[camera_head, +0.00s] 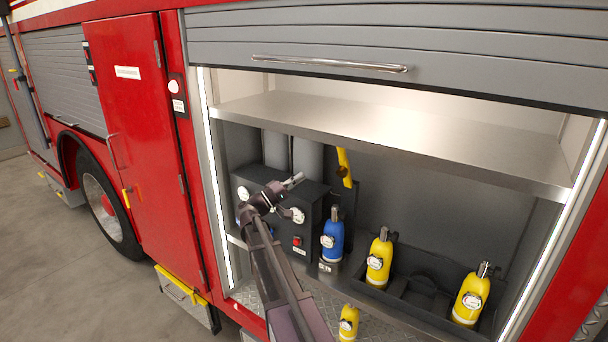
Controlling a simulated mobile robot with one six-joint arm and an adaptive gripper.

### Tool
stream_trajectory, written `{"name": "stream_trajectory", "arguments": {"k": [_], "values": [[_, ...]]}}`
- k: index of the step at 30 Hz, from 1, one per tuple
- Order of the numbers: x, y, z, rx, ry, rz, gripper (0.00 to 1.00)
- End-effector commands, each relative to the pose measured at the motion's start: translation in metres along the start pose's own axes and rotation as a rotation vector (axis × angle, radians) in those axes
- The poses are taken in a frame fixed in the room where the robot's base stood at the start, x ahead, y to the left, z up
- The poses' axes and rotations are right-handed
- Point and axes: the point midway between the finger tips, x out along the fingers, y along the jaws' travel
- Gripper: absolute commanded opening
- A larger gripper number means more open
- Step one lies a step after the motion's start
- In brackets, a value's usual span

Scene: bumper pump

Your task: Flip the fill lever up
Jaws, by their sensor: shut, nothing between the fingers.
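A dark fill panel box (318,220) stands inside the open compartment, with round white gauges and a red button (297,241) on its front. A yellow lever-like part (343,163) stands upright behind the box, with a dark round spot on it. I cannot tell for certain that it is the fill lever. My gripper (298,179) is shut and empty, in front of the upper part of the box and to the left of the yellow part, apart from it in the picture.
A blue cylinder (332,242) stands right of the box. Yellow cylinders (379,259) (470,298) stand in a dark rack, and another yellow one (348,325) is lower in front. A metal shelf (420,140) spans above. The raised shutter (400,50) hangs over the opening.

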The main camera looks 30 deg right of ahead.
Motion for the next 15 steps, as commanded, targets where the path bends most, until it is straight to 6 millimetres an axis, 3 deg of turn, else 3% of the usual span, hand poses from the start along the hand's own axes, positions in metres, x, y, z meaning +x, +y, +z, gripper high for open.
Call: {"name": "stream_trajectory", "arguments": {"k": [15], "values": [[0.074,0.003,-0.001,-0.001,-0.002,0.0,0.0]]}}
